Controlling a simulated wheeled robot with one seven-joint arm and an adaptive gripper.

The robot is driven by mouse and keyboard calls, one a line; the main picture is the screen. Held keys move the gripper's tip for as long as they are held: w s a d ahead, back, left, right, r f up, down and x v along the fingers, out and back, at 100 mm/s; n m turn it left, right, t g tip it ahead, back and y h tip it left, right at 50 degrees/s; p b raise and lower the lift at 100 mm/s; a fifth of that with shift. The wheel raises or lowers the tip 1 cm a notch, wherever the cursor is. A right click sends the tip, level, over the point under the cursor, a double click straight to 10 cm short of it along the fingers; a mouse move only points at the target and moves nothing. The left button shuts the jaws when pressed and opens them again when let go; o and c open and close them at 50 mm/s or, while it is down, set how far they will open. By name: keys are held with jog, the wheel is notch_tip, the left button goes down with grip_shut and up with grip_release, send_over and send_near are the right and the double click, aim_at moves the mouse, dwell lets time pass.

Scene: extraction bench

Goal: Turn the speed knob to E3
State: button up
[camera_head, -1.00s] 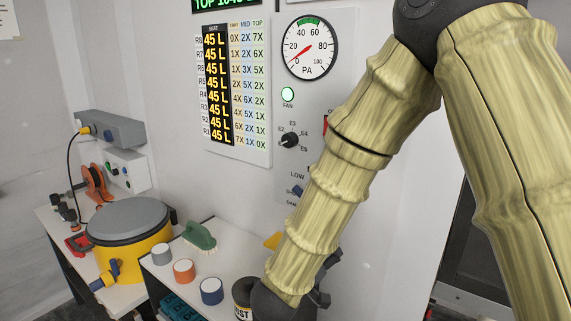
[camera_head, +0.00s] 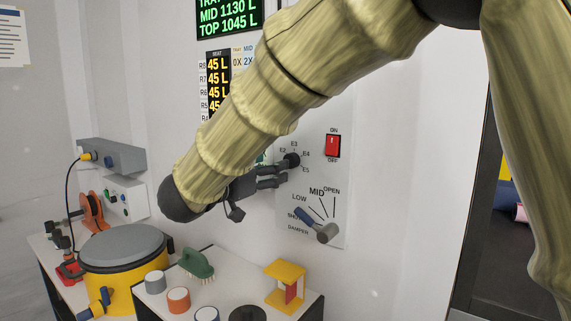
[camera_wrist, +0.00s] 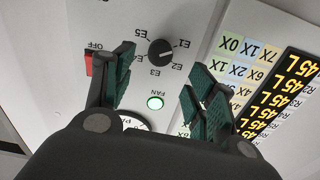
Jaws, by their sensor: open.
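My gripper (camera_head: 279,176) is close to the knob in the head view, from the lower left. Its green-padded fingers (camera_wrist: 160,70) are spread open with nothing between them. I cannot tell whether a fingertip touches the knob.
A red ON/OFF switch (camera_head: 333,146) is right of the knob. A damper lever (camera_head: 315,223) sticks out below it. A bench with a yellow stand (camera_head: 286,286) and green brush (camera_head: 196,263) lies below.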

aim_at(291, 161)
jog(key=x, duration=0.7)
jog(key=shift+p, duration=0.4)
jog(key=shift+c, duration=0.4)
jog(key=shift+f, duration=0.1)
jog(key=c, duration=1)
